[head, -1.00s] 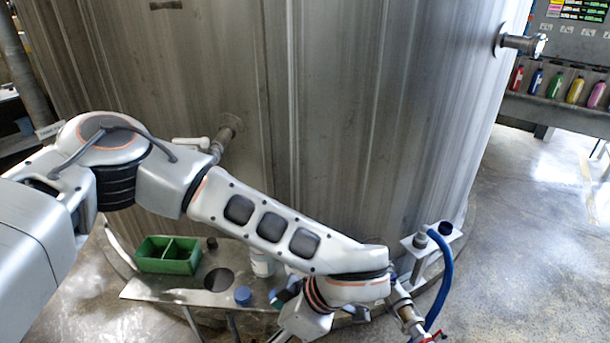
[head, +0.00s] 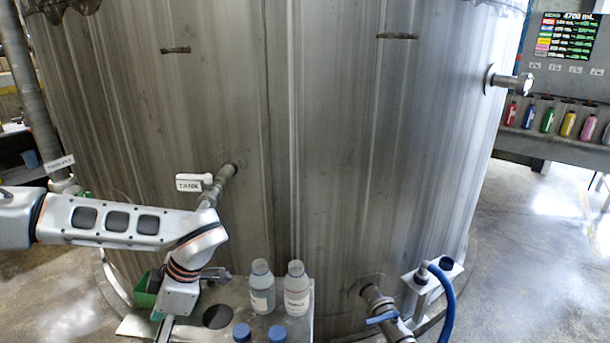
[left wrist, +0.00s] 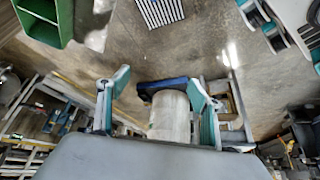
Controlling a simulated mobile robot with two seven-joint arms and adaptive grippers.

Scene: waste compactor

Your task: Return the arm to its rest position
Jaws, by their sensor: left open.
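My left arm (head: 110,222) comes in from the left in the head view, with its forearm roughly level and its wrist bent down. My left gripper (head: 165,328) points down at the lower left, in front of the shelf, and its tips are cut off by the picture edge. In the left wrist view the two teal-lined fingers of my left gripper (left wrist: 158,82) are spread apart. A pale cylinder with a dark blue part shows between them; I cannot tell what it is or how far off. My right gripper is not in view.
The metal shelf (head: 240,292) holds two clear bottles (head: 262,288) (head: 296,288) and two blue caps (head: 242,332) (head: 277,333). A green bin (head: 144,290) is partly behind my wrist. The large tank (head: 330,130) stands behind, with a valve (head: 382,308) and blue hose (head: 447,300).

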